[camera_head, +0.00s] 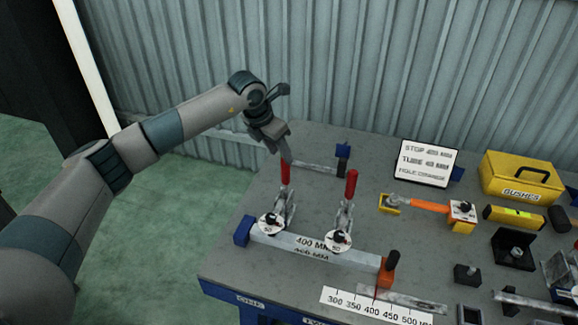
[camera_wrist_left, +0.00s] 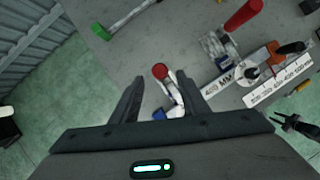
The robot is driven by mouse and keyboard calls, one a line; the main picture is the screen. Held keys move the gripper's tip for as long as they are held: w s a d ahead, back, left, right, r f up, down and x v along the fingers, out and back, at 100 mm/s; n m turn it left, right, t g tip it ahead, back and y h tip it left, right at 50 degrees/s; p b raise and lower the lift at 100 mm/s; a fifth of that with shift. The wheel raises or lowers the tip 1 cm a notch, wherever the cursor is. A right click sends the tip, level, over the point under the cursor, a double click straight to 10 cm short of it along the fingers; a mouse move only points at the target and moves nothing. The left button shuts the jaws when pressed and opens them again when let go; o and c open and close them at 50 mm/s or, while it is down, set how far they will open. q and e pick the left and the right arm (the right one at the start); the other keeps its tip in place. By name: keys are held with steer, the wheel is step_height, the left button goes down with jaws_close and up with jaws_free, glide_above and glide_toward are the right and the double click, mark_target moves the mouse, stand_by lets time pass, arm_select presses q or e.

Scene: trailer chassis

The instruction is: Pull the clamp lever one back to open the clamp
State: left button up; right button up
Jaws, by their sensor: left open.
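Two toggle clamps with red levers stand on a long grey bar on the bench. The left clamp's lever (camera_head: 285,172) stands upright above the "ONE" label (camera_head: 250,301); its red tip also shows in the left wrist view (camera_wrist_left: 160,71). The right clamp's lever (camera_head: 351,184) is upright too. My left gripper (camera_head: 287,155) is just above the left lever. In the left wrist view its fingers (camera_wrist_left: 163,98) are spread apart, with the lever tip beyond and between them, not gripped. A dark gripper-like shape (camera_wrist_left: 298,127) at the right edge may be my right gripper.
A ruler strip (camera_head: 376,306) lies along the front edge. An orange-handled tool (camera_head: 416,204), a white sign (camera_head: 428,162) and a yellow bushes box (camera_head: 521,178) are to the right. A corrugated wall stands behind; the floor left of the bench is clear.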

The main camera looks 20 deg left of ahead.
mark_target(289, 170)
arm_select(q)
steer(key=p+x, duration=0.3)
steer(key=x, duration=0.5)
steer(key=shift+w+f, duration=0.15)
steer(key=shift+f, duration=0.1)
steer(key=shift+x, duration=0.9)
steer(key=shift+c, duration=0.6)
jaws_close()
